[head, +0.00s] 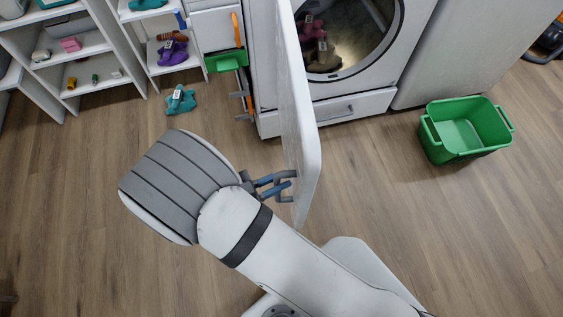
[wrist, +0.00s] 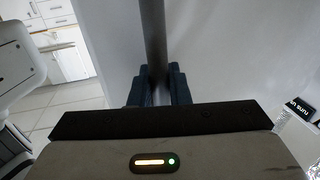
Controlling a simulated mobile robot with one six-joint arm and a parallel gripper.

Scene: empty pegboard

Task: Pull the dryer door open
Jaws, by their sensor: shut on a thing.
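The white dryer door (head: 302,110) stands swung wide open from the dryer (head: 352,92), seen nearly edge-on in the head view. The dryer's round opening (head: 345,40) is uncovered, with reddish and brown cloths inside. My gripper (head: 282,184) is shut on the door's grey bar handle (head: 284,199) near the door's outer edge. In the wrist view, the handle (wrist: 153,45) runs upright between the blue fingers (wrist: 158,88), and the pale door face (wrist: 230,45) fills the area behind it.
A green basket (head: 465,130) stands on the wooden floor to the right. A teal cloth (head: 180,100) lies on the floor at left, near white shelves (head: 75,60) with small items.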

